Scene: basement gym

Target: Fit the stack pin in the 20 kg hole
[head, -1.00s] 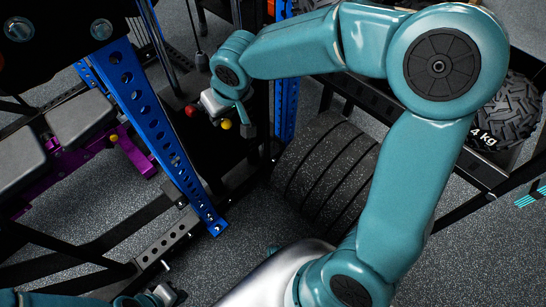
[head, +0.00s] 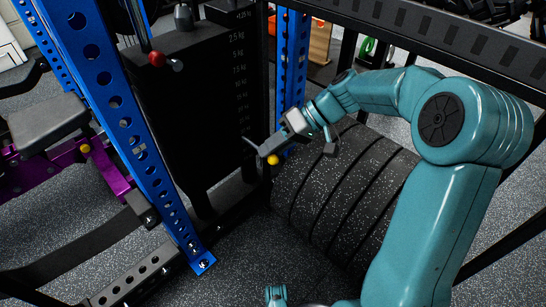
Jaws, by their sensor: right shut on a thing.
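The black weight stack (head: 200,115) stands at upper centre with a column of white kg labels on its right side. The upper labels read 2.5, 5, 7.5 and 10 kg; the lower ones, and which is 20 kg, are too small to tell. My right gripper (head: 274,142) is shut at the stack's lower right front. A yellow knob (head: 273,160), seemingly the stack pin's head, shows at its fingers. The fingers hide most of the pin. My left gripper is out of view.
A blue perforated upright (head: 125,120) stands left of the stack, another (head: 291,75) behind it on the right. A red ball (head: 156,59) is in front of the stack's upper left. Thick black speckled plates (head: 335,195) sit below my right arm. A purple-framed bench (head: 105,175) is at left.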

